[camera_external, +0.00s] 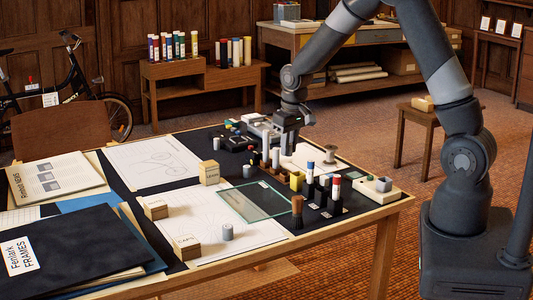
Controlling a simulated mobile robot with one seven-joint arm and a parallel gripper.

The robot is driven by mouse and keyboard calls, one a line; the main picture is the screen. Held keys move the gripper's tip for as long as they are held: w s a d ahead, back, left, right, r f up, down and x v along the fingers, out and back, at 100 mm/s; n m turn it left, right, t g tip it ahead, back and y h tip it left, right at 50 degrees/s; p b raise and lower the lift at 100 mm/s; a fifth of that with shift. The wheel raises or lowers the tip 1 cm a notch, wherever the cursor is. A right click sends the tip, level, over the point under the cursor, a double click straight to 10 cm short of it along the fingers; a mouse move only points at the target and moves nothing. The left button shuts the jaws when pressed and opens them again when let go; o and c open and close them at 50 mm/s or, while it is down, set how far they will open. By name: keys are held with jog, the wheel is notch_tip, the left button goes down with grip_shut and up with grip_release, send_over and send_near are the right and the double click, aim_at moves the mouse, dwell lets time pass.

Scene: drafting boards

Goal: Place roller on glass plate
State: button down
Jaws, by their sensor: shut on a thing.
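The glass plate (257,200) lies flat and clear on the dark board, over the edge of a white sheet, with nothing on it. My gripper (268,136) is beyond the plate, low over the crowded back part of the table. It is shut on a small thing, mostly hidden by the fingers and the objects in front. I cannot tell its shape or whether it is the roller. A pale upright cylinder (275,158) stands just below the fingers.
Several upright bottles and markers, such as a red-topped one (336,188) and a brown one (297,212), crowd the plate's right side. Wooden blocks (209,172) stand to its left. A spool (331,154) is behind. The white sheet (200,212) has free room.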

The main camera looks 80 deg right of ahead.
jog(key=shift+s+f, duration=0.1)
jog(key=shift+s, duration=0.05)
send_over(255, 199)
jog(key=f, duration=0.6)
jog(key=shift+s+a+f, duration=0.2)
jog(key=shift+f, duration=2.2)
jog(key=c, duration=1.3)
grip_release()
jog(key=shift+f, duration=0.15)
